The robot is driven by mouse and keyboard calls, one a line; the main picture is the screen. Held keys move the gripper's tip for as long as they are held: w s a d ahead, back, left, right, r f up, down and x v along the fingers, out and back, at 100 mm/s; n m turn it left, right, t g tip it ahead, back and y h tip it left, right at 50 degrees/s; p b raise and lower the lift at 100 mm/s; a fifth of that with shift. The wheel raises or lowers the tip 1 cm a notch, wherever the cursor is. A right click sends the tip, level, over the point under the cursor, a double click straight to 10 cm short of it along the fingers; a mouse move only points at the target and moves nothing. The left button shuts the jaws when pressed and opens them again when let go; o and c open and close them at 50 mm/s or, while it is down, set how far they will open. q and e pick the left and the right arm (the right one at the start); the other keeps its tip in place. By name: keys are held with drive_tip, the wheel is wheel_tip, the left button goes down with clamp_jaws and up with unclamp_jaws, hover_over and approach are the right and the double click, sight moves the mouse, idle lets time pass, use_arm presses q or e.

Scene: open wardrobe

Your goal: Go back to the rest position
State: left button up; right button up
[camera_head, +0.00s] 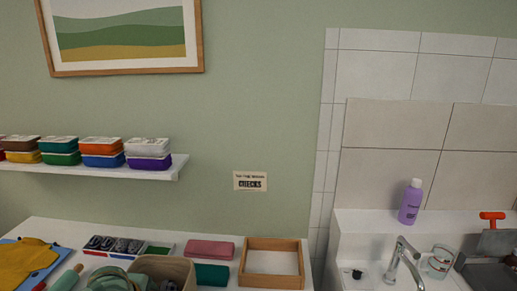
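Neither of my grippers shows in the head view, and no part of my arms is in the picture. The view takes in a green wall above a white table (50,228) at the lower left and a white sink counter (362,221) at the lower right. No object in sight is in contact with me.
A wall shelf (160,173) holds several colored boxes. The table bears a wooden tray (272,283), a pink case (210,250), a dark green case (211,274) and a beige basket (165,266). A purple bottle (410,203) and a faucet (404,260) stand by the sink.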

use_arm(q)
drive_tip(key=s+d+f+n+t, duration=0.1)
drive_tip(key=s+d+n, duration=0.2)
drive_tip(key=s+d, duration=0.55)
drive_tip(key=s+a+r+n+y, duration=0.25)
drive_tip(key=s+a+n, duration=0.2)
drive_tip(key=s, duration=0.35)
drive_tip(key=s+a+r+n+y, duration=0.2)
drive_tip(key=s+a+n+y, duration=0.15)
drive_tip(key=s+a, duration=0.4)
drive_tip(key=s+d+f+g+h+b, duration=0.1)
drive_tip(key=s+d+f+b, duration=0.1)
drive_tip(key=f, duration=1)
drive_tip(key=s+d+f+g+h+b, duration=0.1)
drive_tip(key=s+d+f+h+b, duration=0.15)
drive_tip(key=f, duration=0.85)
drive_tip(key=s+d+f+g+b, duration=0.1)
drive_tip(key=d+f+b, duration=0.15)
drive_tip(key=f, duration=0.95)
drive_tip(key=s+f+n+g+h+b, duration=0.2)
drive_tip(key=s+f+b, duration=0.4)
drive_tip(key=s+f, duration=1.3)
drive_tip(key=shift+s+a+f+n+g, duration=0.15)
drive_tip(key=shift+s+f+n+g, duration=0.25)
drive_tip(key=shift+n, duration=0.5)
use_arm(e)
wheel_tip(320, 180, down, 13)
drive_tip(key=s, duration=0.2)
